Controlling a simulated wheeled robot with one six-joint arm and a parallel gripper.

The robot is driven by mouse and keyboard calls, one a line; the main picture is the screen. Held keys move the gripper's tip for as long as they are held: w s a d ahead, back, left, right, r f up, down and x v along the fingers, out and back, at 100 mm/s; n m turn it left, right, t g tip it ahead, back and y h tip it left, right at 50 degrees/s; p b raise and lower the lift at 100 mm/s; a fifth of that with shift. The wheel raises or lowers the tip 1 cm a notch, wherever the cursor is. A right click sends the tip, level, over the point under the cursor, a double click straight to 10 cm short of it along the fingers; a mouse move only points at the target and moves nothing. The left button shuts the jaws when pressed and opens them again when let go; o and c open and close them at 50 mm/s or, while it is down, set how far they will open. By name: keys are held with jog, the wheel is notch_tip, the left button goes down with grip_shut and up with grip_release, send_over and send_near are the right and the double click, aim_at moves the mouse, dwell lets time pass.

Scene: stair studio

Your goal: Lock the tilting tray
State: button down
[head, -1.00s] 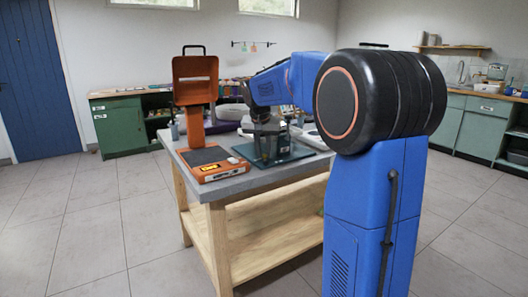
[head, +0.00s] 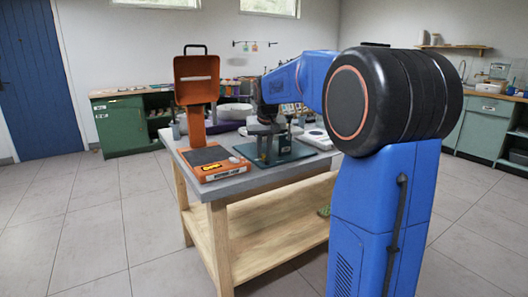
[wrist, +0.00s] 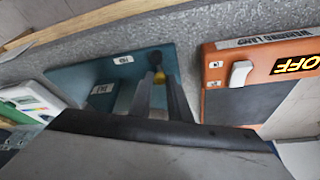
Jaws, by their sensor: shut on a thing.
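A teal tray or plate (head: 300,152) lies flat on the workbench, with a small upright teal block (head: 284,145) on it. The plate also shows in the wrist view (wrist: 88,75), with small white labels too blurred to read. My gripper (head: 264,150) is low over the plate's left part. In the wrist view its two dark fingers (wrist: 160,80) close around a small knob or pin (wrist: 156,57), dark on top and yellow below. The fingers hide most of it. I cannot tell whether the plate is locked.
An orange device (head: 225,168) with a dark panel stands left of the plate; its white switch (wrist: 240,73) and an OFF sign (wrist: 296,64) show in the wrist view. An orange upright box (head: 196,80) rises behind it. A white-and-green item (wrist: 30,98) lies on the plate's other side.

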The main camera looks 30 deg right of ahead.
jog(key=c, duration=1.7)
grip_release()
jog(key=shift+o, duration=0.2)
jog(key=v, duration=1.7)
jog(key=shift+r, duration=0.25)
jog(key=s+a+f+n, duration=0.1)
jog(key=s+a+f, duration=0.4)
jog(key=s+f, duration=0.4)
jog(key=s+a+f+n+y, duration=0.1)
jog(key=s+a+f, duration=0.4)
jog(key=s+f, duration=0.5)
jog(key=s+a+f+n, duration=0.2)
jog(key=s+a+f, duration=0.2)
jog(key=s+f, duration=0.5)
jog(key=s, duration=0.5)
jog(key=shift+s+a+f+y, duration=0.15)
jog(key=shift+s+a+y, duration=0.15)
jog(key=shift+s+a, duration=0.1)
